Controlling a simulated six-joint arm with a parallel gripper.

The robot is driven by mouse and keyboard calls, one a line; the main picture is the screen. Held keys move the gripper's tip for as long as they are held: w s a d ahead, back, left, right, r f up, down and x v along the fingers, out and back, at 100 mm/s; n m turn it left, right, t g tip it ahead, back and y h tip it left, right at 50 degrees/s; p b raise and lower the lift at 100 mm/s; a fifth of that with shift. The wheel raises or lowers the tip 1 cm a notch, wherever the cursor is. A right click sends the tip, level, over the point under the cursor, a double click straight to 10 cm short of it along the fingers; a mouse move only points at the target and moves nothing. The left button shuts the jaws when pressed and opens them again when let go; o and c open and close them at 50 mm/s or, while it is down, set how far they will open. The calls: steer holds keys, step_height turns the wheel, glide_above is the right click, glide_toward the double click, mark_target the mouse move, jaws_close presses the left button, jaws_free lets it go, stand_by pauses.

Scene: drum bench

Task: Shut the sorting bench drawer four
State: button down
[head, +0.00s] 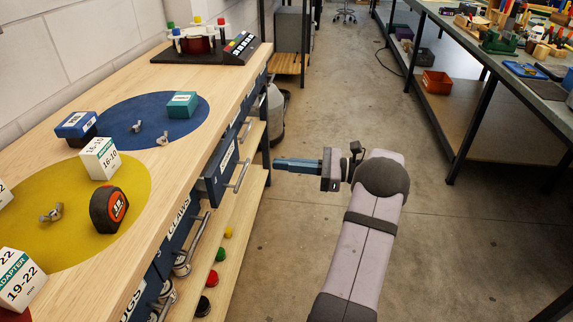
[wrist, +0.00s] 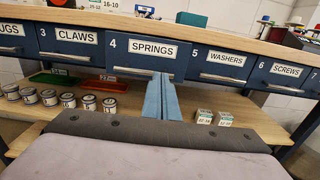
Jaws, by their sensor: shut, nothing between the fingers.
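Drawer four (wrist: 152,61) is a dark blue drawer with a white SPRINGS label, in the middle of the wrist view. In the head view, a drawer (head: 211,180) that looks like the same one stands partly out from the bench, with a bar handle (head: 241,176) on its front. My gripper (head: 276,164) is shut and empty, pointing left at that front from the aisle, with a gap between. In the wrist view my gripper's fingertips (wrist: 161,76) overlap the lower edge of the drawer front, in line with the label's right part.
Drawers three CLAWS (wrist: 72,40) and five WASHERS (wrist: 222,62) flank it and look flush. Below is a wooden shelf (wrist: 130,115) with cans, trays and small boxes. The bench top (head: 165,165) carries boxes and a tape measure.

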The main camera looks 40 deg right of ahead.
mark_target(231, 158)
steer(key=b+x, duration=0.1)
steer(key=x, duration=1)
steer(key=shift+w+a, duration=0.1)
steer(key=shift+p+x, duration=0.65)
steer(key=shift+x, duration=1.8)
steer(key=shift+r, duration=0.1)
steer(key=shift+s+d, duration=0.25)
steer(key=shift+d, duration=0.1)
steer(key=p+v, duration=0.1)
steer(key=v, duration=1.2)
steer(key=shift+s+d+p, duration=0.25)
steer(key=shift+s+p, duration=0.05)
steer(key=shift+s, duration=0.05)
